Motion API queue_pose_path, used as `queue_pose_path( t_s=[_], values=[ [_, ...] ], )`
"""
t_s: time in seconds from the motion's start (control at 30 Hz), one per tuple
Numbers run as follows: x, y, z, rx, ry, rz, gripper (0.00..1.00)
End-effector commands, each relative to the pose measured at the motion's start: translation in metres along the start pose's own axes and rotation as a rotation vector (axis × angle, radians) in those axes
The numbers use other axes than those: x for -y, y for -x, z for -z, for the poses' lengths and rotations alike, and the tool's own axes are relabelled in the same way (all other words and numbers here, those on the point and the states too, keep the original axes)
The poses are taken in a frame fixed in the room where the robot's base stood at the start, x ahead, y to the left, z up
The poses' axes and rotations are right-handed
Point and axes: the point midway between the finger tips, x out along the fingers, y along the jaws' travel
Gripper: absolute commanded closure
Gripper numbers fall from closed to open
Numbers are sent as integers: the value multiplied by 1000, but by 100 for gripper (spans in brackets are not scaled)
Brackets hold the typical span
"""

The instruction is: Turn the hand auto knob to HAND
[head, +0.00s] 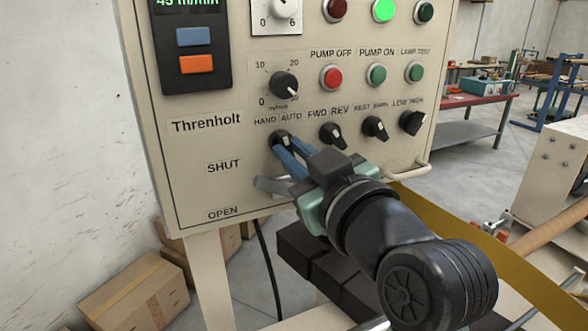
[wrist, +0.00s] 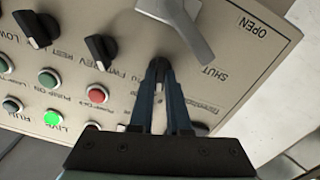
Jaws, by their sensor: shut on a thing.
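The hand auto knob (head: 282,137) is a small black selector on the cream control panel (head: 190,185), under the printed words HAND and AUTO. My gripper (head: 283,146) has its blue fingers on either side of the knob and is shut on it. In the wrist view, where the panel appears upside down, the gripper (wrist: 160,68) also holds the dark knob (wrist: 159,77) between its fingertips. The fingers cover much of the knob, so I cannot tell for sure which word its pointer faces.
The FWD REV knob (head: 333,136) sits close to the right of my fingers. A grey lever (head: 268,184) by SHUT and OPEN is just below them and shows in the wrist view (wrist: 178,22). A handle (head: 412,170) juts out at the panel's lower right. Cardboard boxes (head: 133,290) lie below.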

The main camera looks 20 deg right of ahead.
Motion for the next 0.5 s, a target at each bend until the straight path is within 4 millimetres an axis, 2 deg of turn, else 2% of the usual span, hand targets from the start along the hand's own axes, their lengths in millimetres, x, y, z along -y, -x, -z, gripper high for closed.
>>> queue_pose_path(
  t_s=[0.2,0.5],
  values=[
    [0,0,-2,-1,164,-1,100],
    [0,0,-1,0,298,0,100]
  ],
)
